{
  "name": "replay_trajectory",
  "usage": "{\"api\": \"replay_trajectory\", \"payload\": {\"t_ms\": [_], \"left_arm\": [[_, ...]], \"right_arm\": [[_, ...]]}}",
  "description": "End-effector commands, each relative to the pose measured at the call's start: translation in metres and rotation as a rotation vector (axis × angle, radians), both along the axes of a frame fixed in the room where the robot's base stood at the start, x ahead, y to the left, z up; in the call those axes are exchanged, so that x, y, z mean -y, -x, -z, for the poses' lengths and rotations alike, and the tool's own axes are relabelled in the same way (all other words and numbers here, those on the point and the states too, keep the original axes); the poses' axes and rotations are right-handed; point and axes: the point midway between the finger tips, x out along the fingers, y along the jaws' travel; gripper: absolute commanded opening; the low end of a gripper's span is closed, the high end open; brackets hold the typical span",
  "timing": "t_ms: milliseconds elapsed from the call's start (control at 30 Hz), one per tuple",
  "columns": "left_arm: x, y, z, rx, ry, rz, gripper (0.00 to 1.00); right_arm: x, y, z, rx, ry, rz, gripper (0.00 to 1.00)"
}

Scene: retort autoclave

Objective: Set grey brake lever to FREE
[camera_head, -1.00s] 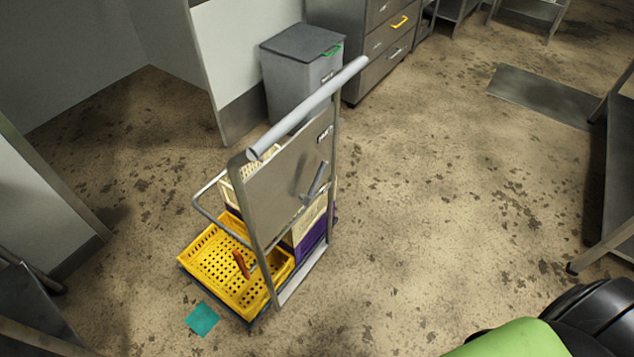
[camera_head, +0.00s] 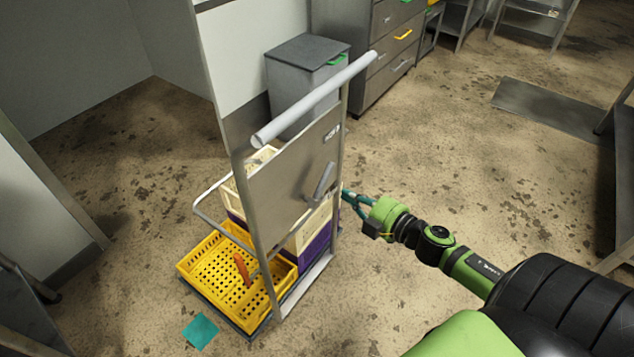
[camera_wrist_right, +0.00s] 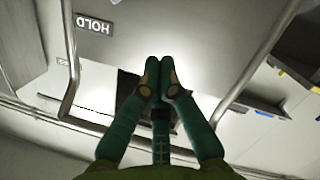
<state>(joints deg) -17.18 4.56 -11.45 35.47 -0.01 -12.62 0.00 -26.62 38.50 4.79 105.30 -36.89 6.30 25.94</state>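The grey brake lever (camera_head: 322,181) is on the metal back panel (camera_head: 290,182) of a platform cart. It is tilted, its upper end leaning right. My right gripper (camera_head: 346,193) is just right of the cart's right upright, near the lever's height; contact cannot be told. In the right wrist view its teal fingertips (camera_wrist_right: 159,68) are together, with nothing visible between them. A HOLD label (camera_wrist_right: 95,24) shows upside down there; the lever is not clearly seen. A small label plate (camera_head: 332,132) is high on the panel; its text is unreadable in the head view. My left gripper is not in view.
The cart's handlebar (camera_head: 315,100) runs above the panel. A yellow crate (camera_head: 190,268) with an orange-handled item (camera_head: 242,269) is on the cart, beside cream and purple crates. A grey bin (camera_head: 300,80) and drawers stand behind.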

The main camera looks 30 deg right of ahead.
Motion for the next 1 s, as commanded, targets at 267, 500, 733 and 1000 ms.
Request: {"api": "replay_trajectory", "payload": {"t_ms": [267, 500, 733, 1000], "left_arm": [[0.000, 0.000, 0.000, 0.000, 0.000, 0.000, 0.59], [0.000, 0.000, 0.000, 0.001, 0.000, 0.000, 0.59], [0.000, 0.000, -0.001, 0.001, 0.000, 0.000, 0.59], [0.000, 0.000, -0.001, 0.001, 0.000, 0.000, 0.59]], "right_arm": [[-0.001, 0.000, -0.002, 0.005, 0.002, -0.005, 0.00], [-0.003, -0.010, -0.001, 0.005, 0.002, -0.004, 0.00], [-0.010, -0.044, 0.004, 0.007, 0.003, -0.003, 0.00], [-0.020, -0.090, 0.012, 0.007, 0.001, -0.001, 0.00]]}}
